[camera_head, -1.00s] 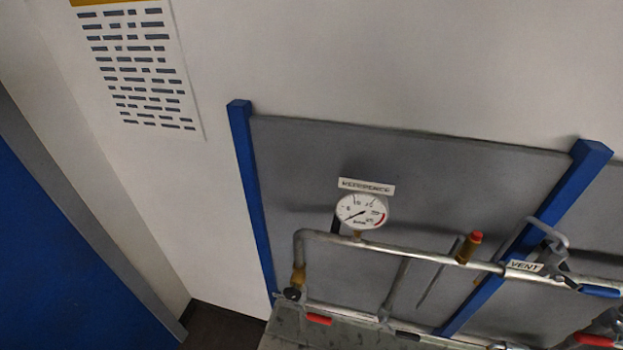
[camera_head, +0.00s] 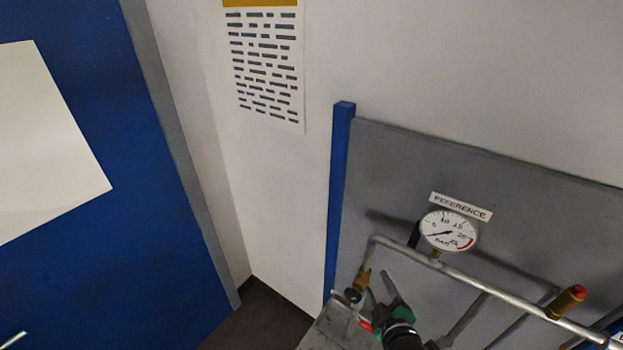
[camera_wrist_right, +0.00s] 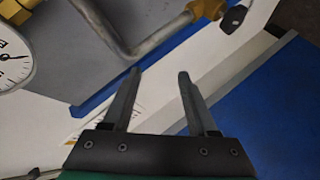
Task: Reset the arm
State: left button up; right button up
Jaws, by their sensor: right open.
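My right gripper (camera_head: 384,298) is at the bottom of the head view, beside the left end of the pipework and in front of the grey panel. In the right wrist view its two fingers (camera_wrist_right: 160,74) stand apart with nothing between them. Pipe and brass fittings lie beyond the fingertips; I see no contact. My left gripper is in neither view.
A round gauge (camera_head: 449,231) labelled REFERENCE sits on the grey pipe (camera_head: 500,289). A red-tipped brass fitting (camera_head: 566,301) stands further right. A blue post (camera_head: 340,190) edges the grey panel (camera_head: 540,225). A blue door-like surface (camera_head: 120,190) is at left.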

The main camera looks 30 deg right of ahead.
jog(key=w+a+r+m+t+y, duration=0.1)
jog(key=w+a+r+t, duration=0.15)
jog(key=r, duration=0.75)
jog(key=w+a+r+t, duration=0.2)
jog(key=a+r+t, duration=0.1)
jog(key=r, duration=0.7)
jog(key=w+a+r+m+t+y, duration=0.1)
jog(key=w+a+r+t, duration=0.15)
jog(key=r, duration=0.65)
jog(key=s+a+r+t+y, duration=0.2)
jog(key=s+r, duration=0.2)
jog(key=r, duration=0.3)
jog(key=s+a+r+m+t+y, duration=0.1)
jog(key=s+a+r+t+y, duration=0.1)
jog(key=r, duration=0.6)
jog(key=s+a+r+m+t+y, duration=0.1)
jog(key=s+a+r+t+y, duration=0.1)
jog(key=s+r, duration=0.4)
jog(key=shift+a+r+t+y, duration=0.3)
jog(key=shift+a+r+t, duration=0.4)
jog(key=shift+a+r, duration=0.35)
jog(key=shift+o, duration=0.3)
jog(key=shift+a+f, duration=0.1)
jog(key=shift+f, duration=0.05)
